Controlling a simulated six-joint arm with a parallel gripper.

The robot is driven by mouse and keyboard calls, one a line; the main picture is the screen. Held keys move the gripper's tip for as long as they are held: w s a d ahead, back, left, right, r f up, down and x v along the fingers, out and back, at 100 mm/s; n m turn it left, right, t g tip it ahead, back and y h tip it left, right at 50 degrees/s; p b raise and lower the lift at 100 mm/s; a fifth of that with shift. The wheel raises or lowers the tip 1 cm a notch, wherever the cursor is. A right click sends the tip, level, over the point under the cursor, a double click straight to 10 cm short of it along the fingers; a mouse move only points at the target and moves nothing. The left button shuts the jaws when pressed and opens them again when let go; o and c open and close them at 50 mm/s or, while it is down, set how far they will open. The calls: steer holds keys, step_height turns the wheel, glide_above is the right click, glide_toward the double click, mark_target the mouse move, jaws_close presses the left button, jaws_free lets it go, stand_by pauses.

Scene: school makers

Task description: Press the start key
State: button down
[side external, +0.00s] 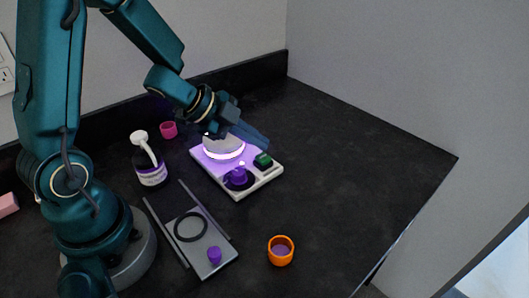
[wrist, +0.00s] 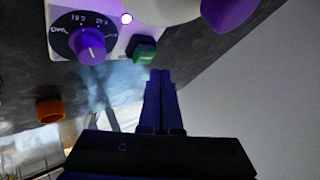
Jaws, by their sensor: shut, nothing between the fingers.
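The start key is a green block (side external: 263,160) at the right corner of a pale device (side external: 262,182), beside a purple dial (side external: 238,178). In the wrist view the green key (wrist: 141,50) sits right of the dial (wrist: 91,52), with a lit round lamp (wrist: 127,18) above. My gripper (side external: 266,149) is shut and empty, its fingertips just above the key in the side view. In the wrist view my gripper's tips (wrist: 160,73) are just below and right of the key. I cannot tell whether they touch it.
A white round thing (side external: 223,145) stands on the device, lit purple below. A pump bottle (side external: 152,176), a pink cup (side external: 169,130), a grey tray (side external: 213,265) with a black ring and purple piece, and an orange cup (side external: 281,255) stand around. The table's right side is clear.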

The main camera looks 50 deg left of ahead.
steer(key=shift+r, duration=3)
step_height(320, 180, up, 10)
steer(key=r+n+t+y, duration=0.1)
steer(key=n+t+y, duration=0.1)
steer(key=n+t, duration=0.25)
glide_above(257, 156)
steer(key=d, duration=0.1)
steer(key=s+a+r+n+y, duration=0.2)
steer(key=s+a+n+y, duration=0.1)
steer(key=n+y, duration=0.15)
steer(key=s+d+f+n+g+h, duration=0.1)
steer(key=s+d+f+n+g, duration=0.1)
steer(key=s+f, duration=0.3)
steer(key=s+d+f+n+g+h, duration=0.1)
steer(key=s+d+f+n+g, duration=0.1)
steer(key=s, duration=0.6)
step_height(257, 156, down, 3)
steer(key=d+g, duration=0.1)
steer(key=g, duration=0.2)
steer(key=shift+s+d+r+n+h, duration=0.15)
steer(key=shift+d+n+h, duration=0.15)
steer(key=shift+n+h, duration=0.1)
